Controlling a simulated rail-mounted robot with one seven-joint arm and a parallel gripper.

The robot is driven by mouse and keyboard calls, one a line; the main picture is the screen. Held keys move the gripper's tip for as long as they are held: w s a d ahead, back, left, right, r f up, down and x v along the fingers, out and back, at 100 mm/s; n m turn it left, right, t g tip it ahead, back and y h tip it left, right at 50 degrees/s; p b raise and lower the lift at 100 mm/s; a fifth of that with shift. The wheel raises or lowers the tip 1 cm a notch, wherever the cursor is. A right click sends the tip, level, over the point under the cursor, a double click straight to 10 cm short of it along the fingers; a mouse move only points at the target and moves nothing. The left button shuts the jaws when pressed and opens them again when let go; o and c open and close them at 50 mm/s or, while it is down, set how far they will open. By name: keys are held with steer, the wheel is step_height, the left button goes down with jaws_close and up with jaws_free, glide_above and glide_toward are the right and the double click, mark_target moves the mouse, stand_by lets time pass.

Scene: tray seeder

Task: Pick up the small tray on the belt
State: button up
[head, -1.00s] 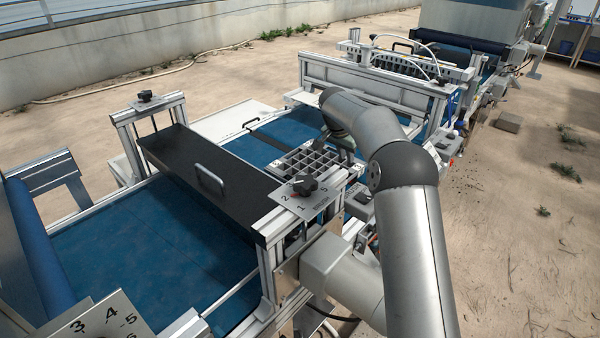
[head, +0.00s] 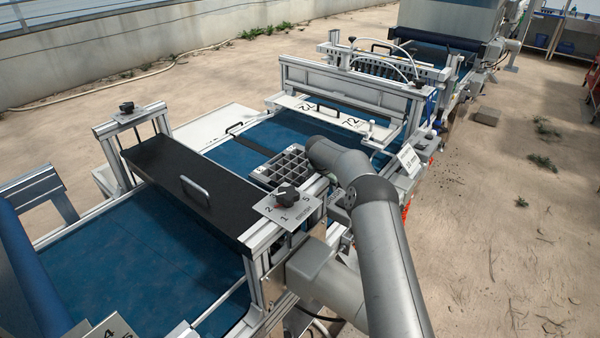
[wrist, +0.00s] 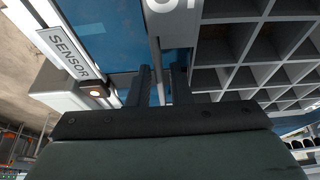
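The small grey tray (head: 283,167), with a grid of square cells, lies on the blue belt (head: 232,155) just beyond the black cover. In the wrist view the tray (wrist: 228,52) fills the upper right, with part of a pale label on its near side. My gripper (wrist: 162,78) shows there as two dark fingers with a gap between them. The fingers are beside the tray's left side, over the belt edge and a metal rail; nothing is held. Whether the right finger touches the tray I cannot tell. In the head view my arm hides the gripper.
A black cover (head: 185,190) with a handle spans the belt in front of the tray. A numbered plate with a knob (head: 288,197) stands close to the tray. A box marked SENSOR (wrist: 62,84) is left of my fingers. A metal frame (head: 345,85) crosses the belt farther back.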

steer(key=shift+w+d+f, duration=0.1)
steer(key=shift+d+f, duration=0.05)
steer(key=shift+f, duration=0.2)
jaws_close()
steer(key=shift+r, duration=0.15)
